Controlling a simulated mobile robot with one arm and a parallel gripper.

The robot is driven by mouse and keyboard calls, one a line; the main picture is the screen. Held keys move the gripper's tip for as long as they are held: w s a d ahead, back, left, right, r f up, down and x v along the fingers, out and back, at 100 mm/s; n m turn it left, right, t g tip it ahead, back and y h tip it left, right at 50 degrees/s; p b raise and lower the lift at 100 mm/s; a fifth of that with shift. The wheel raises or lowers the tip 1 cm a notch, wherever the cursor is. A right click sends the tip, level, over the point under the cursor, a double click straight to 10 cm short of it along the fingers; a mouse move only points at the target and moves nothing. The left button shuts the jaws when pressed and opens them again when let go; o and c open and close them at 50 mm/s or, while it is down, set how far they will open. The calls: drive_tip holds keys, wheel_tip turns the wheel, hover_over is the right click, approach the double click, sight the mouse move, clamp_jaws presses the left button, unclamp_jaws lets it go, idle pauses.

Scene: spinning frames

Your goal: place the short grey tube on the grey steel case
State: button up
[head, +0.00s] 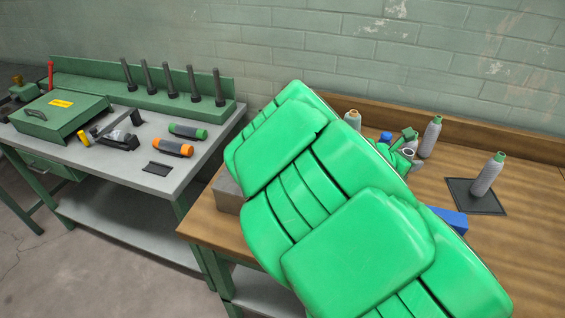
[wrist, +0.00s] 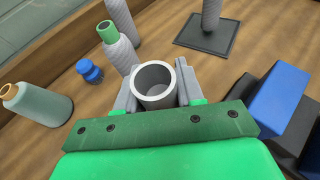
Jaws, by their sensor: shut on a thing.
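The short grey tube (wrist: 154,80) is between the two grey fingers of my gripper (wrist: 158,88) in the wrist view, its open end facing the camera. My gripper is shut on it. In the head view only a small part of my gripper (head: 407,153) shows past my green arm, above the wooden table. A grey box (head: 228,193), which looks like the grey steel case, stands at the left end of the wooden table. My arm hides part of it in the head view. It is not visible in the wrist view.
Grey bobbins (head: 431,136), a blue spool (wrist: 89,70) and a pale cone spool (wrist: 40,104) stand near my gripper. Another bobbin stands on a dark mat (head: 459,199). A blue block (head: 450,219) lies nearby. A metal-topped bench (head: 150,181) with tools is at left.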

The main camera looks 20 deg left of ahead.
drive_tip(key=s+a+r+n+t+y, duration=0.1)
drive_tip(key=s+a+r+n+y, duration=0.15)
drive_tip(key=a, duration=1.05)
drive_tip(key=s+a+r+n+t+y, duration=0.15)
drive_tip(key=s+a, duration=0.25)
drive_tip(key=a, duration=1)
drive_tip(key=s+a+r+n+t+y, duration=0.1)
drive_tip(key=s+a+r+n+y, duration=0.15)
drive_tip(key=a, duration=1.05)
drive_tip(key=shift+s+a+f, duration=0.15)
drive_tip(key=shift+f, duration=1.45)
drive_tip(key=shift+s+a+f, duration=0.1)
drive_tip(key=shift+s+f, duration=0.05)
drive_tip(key=shift+f, duration=1.4)
drive_tip(key=shift+f, duration=0.1)
drive_tip(key=o, duration=1)
drive_tip(key=shift+r, duration=0.2)
drive_tip(key=v, duration=1.2)
drive_tip(key=shift+w+r, duration=0.1)
drive_tip(key=shift+r, duration=0.1)
drive_tip(key=shift+d, duration=0.1)
